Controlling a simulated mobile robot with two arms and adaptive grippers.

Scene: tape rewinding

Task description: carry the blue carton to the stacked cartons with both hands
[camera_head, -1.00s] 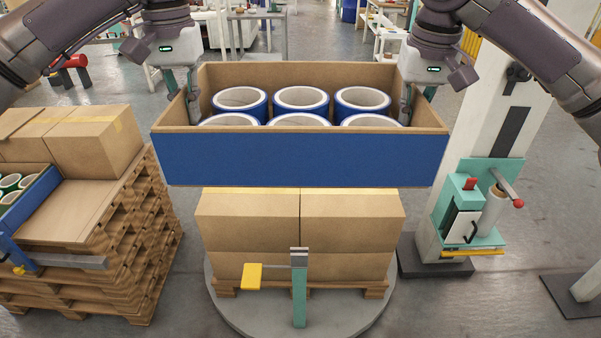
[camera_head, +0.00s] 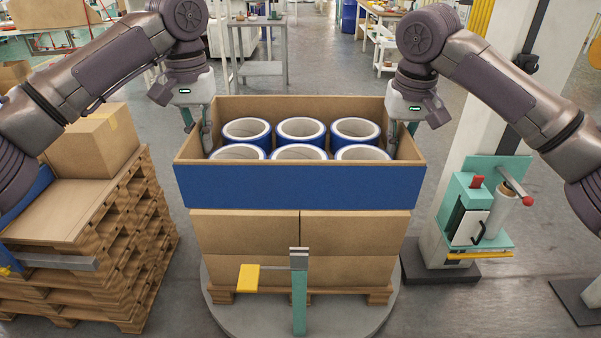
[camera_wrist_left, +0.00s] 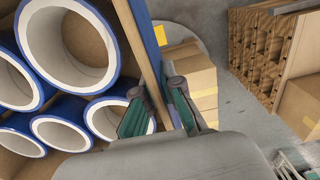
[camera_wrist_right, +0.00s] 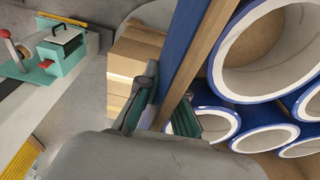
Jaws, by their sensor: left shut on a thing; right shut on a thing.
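The blue carton (camera_head: 300,187) is an open box with several blue-and-white tape rolls (camera_head: 300,131) inside. In the head view it is level, right above the stacked cartons (camera_head: 245,232). I cannot tell whether it touches them. My left gripper (camera_head: 197,130) is shut on the carton's left wall, with one finger inside and one outside, as the left wrist view (camera_wrist_left: 162,110) shows. My right gripper (camera_head: 404,128) is shut on the right wall the same way, seen in the right wrist view (camera_wrist_right: 168,110). The stacked cartons' tops are hidden by the blue carton.
The stack stands on a small pallet on a round grey turntable (camera_head: 225,312). A post with a yellow plate (camera_head: 248,278) stands in front. A wooden pallet pile (camera_head: 120,240) with a brown carton (camera_head: 95,145) is at left. A teal tape machine (camera_head: 478,215) stands at right.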

